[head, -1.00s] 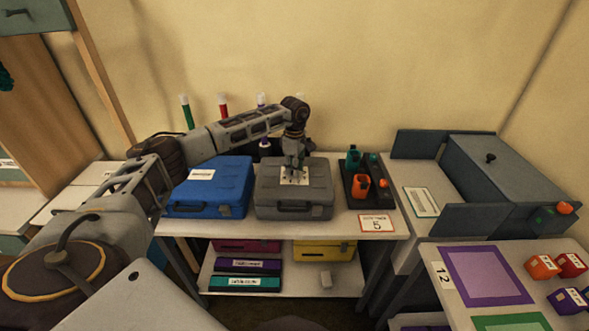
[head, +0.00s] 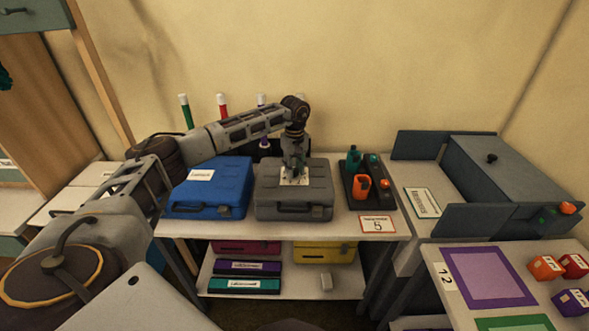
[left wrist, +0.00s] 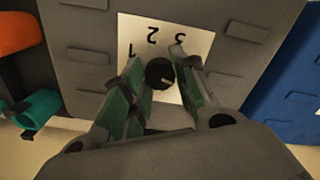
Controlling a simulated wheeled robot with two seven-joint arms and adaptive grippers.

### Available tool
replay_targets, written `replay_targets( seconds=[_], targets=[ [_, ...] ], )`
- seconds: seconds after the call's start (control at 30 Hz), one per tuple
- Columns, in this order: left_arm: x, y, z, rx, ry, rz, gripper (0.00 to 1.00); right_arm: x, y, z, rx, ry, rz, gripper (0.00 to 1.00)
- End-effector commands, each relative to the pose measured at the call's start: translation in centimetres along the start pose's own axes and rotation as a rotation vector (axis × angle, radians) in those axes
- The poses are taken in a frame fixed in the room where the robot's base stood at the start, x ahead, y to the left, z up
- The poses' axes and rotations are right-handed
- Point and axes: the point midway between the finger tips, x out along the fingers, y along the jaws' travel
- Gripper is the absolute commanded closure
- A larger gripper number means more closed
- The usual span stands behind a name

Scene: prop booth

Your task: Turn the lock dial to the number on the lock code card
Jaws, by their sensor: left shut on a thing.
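The lock dial (left wrist: 160,73) is a small black knob with a pale mark on a white number plate (left wrist: 205,45), on the lid of the grey case (head: 325,190). In the left wrist view the numbers 1, 2 and 3 show, upside down; the fingers hide other parts of the plate. My left gripper (head: 294,172) points down over the lid. In the left wrist view its green-padded fingers (left wrist: 158,85) are on either side of the dial, shut on it. The lock code card (head: 377,224), at the table's front right, shows 5. My right gripper is not in view.
A blue case (head: 222,186) stands left of the grey one. A dark holder (head: 373,190) with orange and green items stands to the right. Several capped tubes stand behind. More cases and boxes lie on the lower shelf (head: 305,282).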

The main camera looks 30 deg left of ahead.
Motion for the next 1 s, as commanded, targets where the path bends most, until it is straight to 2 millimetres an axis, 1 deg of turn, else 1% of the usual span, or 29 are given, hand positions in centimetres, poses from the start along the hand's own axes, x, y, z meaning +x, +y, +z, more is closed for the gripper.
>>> replay_targets(
  seconds=[0.3, 0.73, 0.77, 0.9, 1.0],
  targets=[
    [-0.17, 0.05, -0.11, 0.087, 0.003, 0.004, 0.96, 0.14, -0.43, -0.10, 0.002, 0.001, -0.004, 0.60],
    [-0.18, 0.05, -0.12, 0.095, 0.003, 0.004, 0.96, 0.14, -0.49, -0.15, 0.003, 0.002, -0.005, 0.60],
    [-0.18, 0.05, -0.12, 0.095, 0.003, 0.004, 0.68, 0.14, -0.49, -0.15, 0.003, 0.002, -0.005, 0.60],
    [-0.12, 0.03, -0.08, 0.095, 0.002, 0.003, 0.50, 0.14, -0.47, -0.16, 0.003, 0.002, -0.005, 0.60],
    [-0.09, 0.02, -0.06, 0.095, 0.001, 0.002, 0.49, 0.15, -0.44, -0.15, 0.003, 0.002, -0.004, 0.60]
  ],
)
